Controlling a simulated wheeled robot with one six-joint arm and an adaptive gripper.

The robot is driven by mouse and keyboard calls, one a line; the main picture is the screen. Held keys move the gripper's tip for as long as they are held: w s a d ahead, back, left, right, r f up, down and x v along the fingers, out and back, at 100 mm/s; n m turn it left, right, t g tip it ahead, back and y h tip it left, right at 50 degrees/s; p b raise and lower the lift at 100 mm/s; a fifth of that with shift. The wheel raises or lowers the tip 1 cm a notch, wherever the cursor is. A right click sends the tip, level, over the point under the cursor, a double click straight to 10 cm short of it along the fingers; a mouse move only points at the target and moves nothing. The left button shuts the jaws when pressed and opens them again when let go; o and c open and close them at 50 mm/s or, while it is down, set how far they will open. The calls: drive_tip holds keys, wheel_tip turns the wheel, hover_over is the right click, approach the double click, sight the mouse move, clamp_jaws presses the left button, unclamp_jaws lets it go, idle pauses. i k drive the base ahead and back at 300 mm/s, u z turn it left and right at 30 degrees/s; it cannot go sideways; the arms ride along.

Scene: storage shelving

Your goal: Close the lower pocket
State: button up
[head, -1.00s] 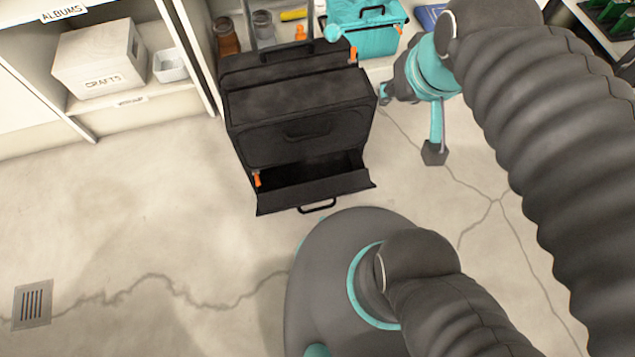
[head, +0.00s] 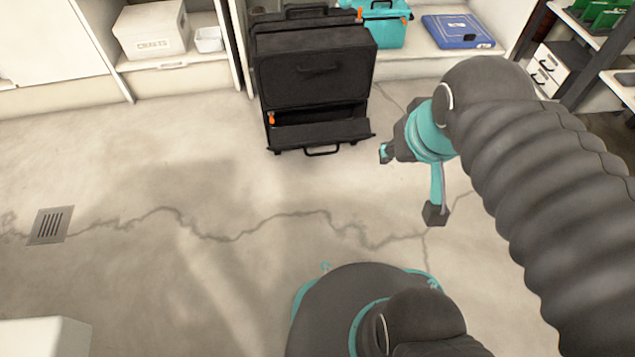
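A black soft-sided case (head: 315,60) stands upright on the floor against the shelving. Its lower pocket (head: 322,131) is open: the front panel leans outward, with a gap behind its top edge. A handle (head: 322,151) sits at the panel's lower edge, and an orange tab (head: 272,118) shows at the pocket's left side. The upper pocket face looks flat and closed. My gripper (head: 410,184) is right of and nearer than the lower pocket, apart from it. Its fingers look spread, with nothing between them.
Shelving holds a white crafts box (head: 150,29), a teal box (head: 384,24) and a blue case (head: 457,30). Dark shelves with green items (head: 603,13) stand at the right. A floor drain (head: 50,225) lies at the left. The cracked floor before the case is clear.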

sight(304, 136)
drive_tip(key=k, duration=0.9)
drive_tip(key=u, duration=2.15)
drive_tip(key=k, duration=1.05)
drive_tip(key=z, duration=2.1)
drive_tip(key=i, duration=0.5)
drive_tip(key=u, duration=0.15)
